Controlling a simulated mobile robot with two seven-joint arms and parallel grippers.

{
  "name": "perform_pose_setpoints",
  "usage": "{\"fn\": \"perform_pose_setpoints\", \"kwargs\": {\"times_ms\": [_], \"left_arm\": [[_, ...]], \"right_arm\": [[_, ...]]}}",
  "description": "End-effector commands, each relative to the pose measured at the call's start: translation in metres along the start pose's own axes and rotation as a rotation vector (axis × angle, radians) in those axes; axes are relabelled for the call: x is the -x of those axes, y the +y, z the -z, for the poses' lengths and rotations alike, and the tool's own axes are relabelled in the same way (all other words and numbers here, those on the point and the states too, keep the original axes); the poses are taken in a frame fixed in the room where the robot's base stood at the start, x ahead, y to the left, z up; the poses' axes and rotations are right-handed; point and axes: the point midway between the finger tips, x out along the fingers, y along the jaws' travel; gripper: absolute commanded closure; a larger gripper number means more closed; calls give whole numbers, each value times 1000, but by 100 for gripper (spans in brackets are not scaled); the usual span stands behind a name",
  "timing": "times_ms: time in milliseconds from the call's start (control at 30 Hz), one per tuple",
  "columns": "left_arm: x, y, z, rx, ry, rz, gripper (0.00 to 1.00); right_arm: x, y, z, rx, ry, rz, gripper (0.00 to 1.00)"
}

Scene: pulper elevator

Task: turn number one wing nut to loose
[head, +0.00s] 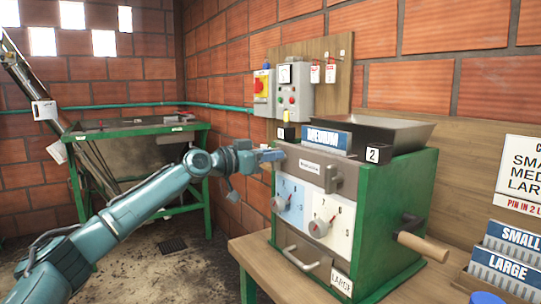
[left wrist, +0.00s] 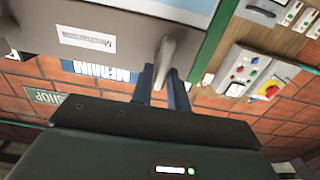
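The grey pulper machine (head: 400,215) stands on the bench, with green sides and a pale name plate (head: 309,166) on its front bar. A small "1" tag (head: 281,133) marks its left end and a "2" tag (head: 372,154) its right. My left gripper (head: 272,155) is at the left end of the bar, just under the "1" tag. In the left wrist view a grey wing of the number one wing nut (left wrist: 166,62) stands between my two narrow-set fingers (left wrist: 161,92), which appear closed on it. The nut is mostly hidden in the head view. My right gripper is out of view.
A blue MEDIUM sign (head: 327,138) and hopper (head: 390,130) top the machine. Two dials (head: 331,217), a metal handle (head: 300,258) and a wooden-handled crank (head: 422,246) project from it. A control box (head: 294,90) hangs behind. A green table (head: 135,128) stands back left.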

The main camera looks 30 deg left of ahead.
Motion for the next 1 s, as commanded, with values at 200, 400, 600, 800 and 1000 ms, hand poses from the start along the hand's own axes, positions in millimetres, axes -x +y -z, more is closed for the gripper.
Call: {"fn": "perform_pose_setpoints", "kwargs": {"times_ms": [200,400,600,800,1000], "left_arm": [[0,0,0,0,-1,1,100],[0,0,-1,1,-2,0,100],[0,-1,-3,30,-6,0,100],[-1,-2,-4,129,-9,-1,100],[-1,-4,-6,295,-13,-1,100]], "right_arm": [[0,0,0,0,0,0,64],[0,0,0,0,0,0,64],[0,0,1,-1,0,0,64],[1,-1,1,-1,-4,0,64],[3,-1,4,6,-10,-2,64]]}}
